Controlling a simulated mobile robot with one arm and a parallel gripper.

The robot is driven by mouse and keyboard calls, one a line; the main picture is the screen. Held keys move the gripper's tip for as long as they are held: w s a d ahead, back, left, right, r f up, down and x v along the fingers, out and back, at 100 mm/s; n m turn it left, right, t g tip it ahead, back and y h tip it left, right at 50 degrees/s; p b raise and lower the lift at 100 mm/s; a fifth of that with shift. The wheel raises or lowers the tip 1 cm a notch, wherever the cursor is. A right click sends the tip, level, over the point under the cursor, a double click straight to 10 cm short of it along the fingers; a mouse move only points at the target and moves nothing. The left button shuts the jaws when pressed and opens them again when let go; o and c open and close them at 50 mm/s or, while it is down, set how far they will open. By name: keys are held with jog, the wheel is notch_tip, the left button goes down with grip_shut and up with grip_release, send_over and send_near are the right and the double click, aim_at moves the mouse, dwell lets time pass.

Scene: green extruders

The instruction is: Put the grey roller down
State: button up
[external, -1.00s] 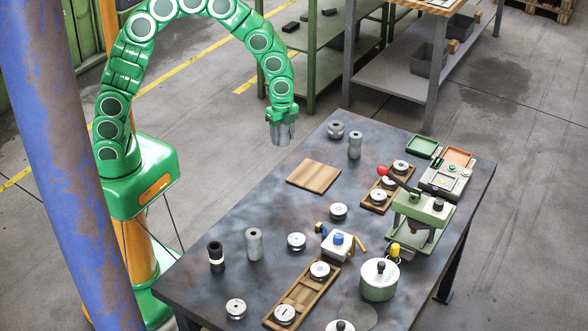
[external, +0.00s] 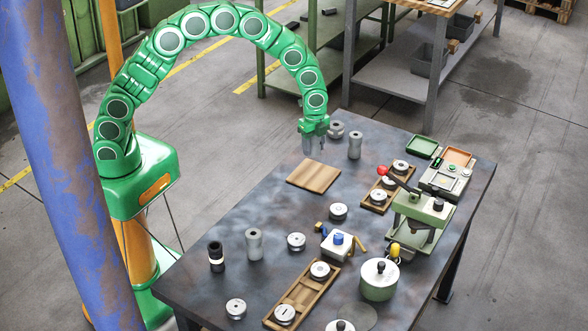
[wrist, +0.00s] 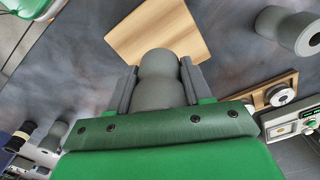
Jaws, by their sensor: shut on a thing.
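My gripper (external: 314,143) is shut on a grey roller (wrist: 160,82), which shows between the two jaws in the wrist view. In the external view my gripper is over the far left edge of the dark table, just behind a wooden board (external: 314,176). In the wrist view the board (wrist: 160,28) lies beyond the roller, and the roller's rounded end overlaps it in the picture. The roller's lower end and its height above the table are hard to tell.
Other grey rollers stand near my gripper at the back (external: 355,145) and at the front left (external: 254,244). A black roller (external: 216,257) stands beside the latter. A wooden tray (external: 373,202), a green press (external: 420,215) and a pot (external: 379,281) are to the right.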

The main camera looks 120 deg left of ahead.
send_over(325, 172)
jog(key=shift+f, duration=2.3)
jog(key=shift+w+f, duration=0.1)
jog(key=shift+f, duration=1.55)
jog(key=shift+f, duration=0.1)
jog(key=o, duration=1.2)
notch_tip(325, 172, up, 12)
jog(key=shift+r, duration=0.15)
jog(key=shift+o, duration=0.3)
